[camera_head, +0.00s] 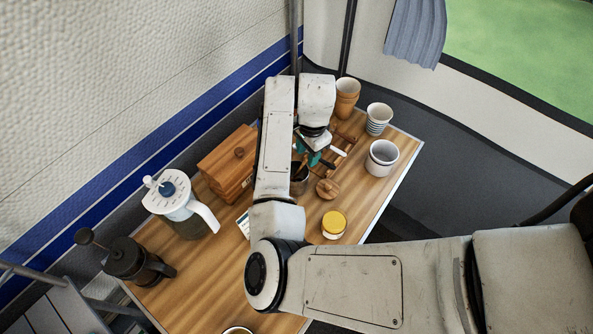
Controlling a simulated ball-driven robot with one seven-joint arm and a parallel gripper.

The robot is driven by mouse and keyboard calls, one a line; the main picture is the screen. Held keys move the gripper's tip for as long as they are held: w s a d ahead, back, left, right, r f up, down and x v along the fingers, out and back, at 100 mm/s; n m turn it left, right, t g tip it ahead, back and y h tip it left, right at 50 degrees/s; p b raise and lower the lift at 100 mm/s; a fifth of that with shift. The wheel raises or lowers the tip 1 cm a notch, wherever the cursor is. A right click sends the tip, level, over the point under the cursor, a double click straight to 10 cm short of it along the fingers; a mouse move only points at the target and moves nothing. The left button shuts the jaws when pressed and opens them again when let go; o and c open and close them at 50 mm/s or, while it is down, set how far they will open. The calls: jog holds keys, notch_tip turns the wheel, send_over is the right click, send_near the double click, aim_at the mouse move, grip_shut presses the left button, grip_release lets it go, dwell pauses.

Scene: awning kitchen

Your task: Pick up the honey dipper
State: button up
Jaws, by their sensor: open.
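My gripper (321,158) hangs low over the back middle of the wooden table, with its small dark fingers partly hidden by my arm. It is open. Brown wooden pieces (346,131) lie just right of and behind it, and one may be the honey dipper, but they are too small to tell apart. A thin wooden handle (303,162) stands in a metal pot (299,186) just left of the fingers; I cannot tell whether it is the dipper. Nothing clearly shows between the fingers.
A wooden box (226,162), a white pitcher (183,200) and a dark press pot (137,262) stand left. A round wooden lid (327,189) and a yellow-lidded jar (334,224) are in front. Cups (382,158) stand right, a striped one (379,118) and stacked brown ones (347,97) behind.

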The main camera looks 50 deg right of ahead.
jog(key=shift+f, duration=0.75)
jog(key=shift+c, duration=0.3)
grip_shut()
